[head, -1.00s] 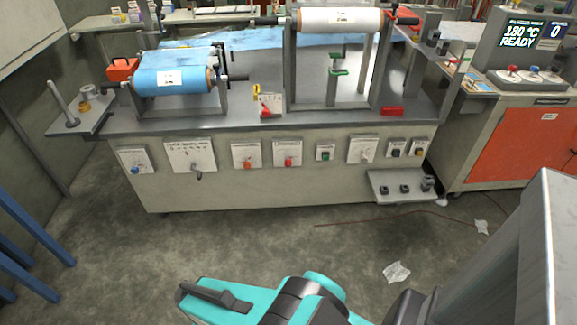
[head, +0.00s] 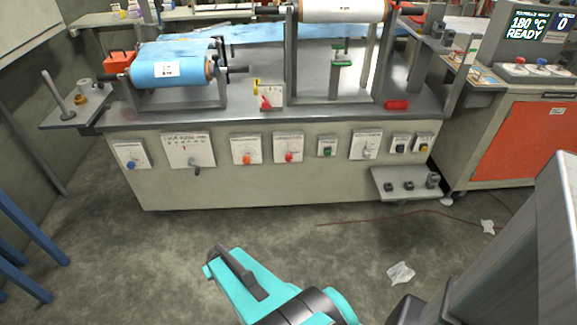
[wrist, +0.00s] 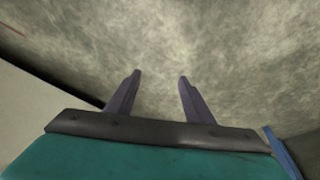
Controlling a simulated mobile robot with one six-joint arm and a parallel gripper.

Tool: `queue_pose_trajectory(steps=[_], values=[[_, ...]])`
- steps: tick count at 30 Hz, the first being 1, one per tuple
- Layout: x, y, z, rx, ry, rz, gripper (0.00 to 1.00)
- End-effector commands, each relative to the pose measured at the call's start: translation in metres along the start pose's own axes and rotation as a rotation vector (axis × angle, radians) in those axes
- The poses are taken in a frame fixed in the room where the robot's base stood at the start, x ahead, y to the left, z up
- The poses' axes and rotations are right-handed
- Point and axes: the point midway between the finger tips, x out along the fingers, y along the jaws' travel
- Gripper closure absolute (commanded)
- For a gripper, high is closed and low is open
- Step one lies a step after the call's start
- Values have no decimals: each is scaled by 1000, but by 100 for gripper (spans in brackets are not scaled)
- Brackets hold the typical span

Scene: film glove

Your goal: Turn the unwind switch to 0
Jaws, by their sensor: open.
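The bench's front panel has a row of labelled controls, with label text too small to read, so I cannot tell which is the unwind switch. From left they are a blue knob (head: 131,164), a grey-handled switch (head: 195,170), an orange knob (head: 246,158), a red knob (head: 289,157), a green button (head: 327,152), a pale-handled switch (head: 367,154) and two dark-cased controls (head: 400,148) (head: 423,147). My gripper (wrist: 159,78) is open and empty in the wrist view, over bare floor. In the head view my teal arm is low in front of the bench, apart from the panel.
A blue film roll (head: 168,72) and a white roll (head: 341,9) sit on stands on the bench. A low shelf (head: 405,193) juts from the panel's right end. An orange-fronted cabinet (head: 520,140) stands right. A red cable (head: 385,217) and crumpled paper (head: 400,273) lie on the floor.

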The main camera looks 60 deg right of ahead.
Motion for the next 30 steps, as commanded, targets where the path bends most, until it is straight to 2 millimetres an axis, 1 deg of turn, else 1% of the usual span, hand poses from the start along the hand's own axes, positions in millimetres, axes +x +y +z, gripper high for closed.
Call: queue_pose_trajectory(steps=[1,5,7,11,12,14,15,17,18,20,22,27,30], values=[[8,15,-13,31,52,10,52],[11,54,-49,98,193,37,52],[10,76,-66,132,268,55,52],[4,120,-96,191,409,94,52],[1,135,-103,208,452,108,52],[-4,157,-114,232,516,130,52],[-8,172,-120,248,559,146,52],[-15,196,-128,278,621,174,52],[-20,211,-133,299,655,199,52],[-29,229,-141,300,729,200,52],[-41,255,-147,320,804,233,52],[-75,319,-152,360,981,321,52],[-96,350,-150,374,1075,370,52]])
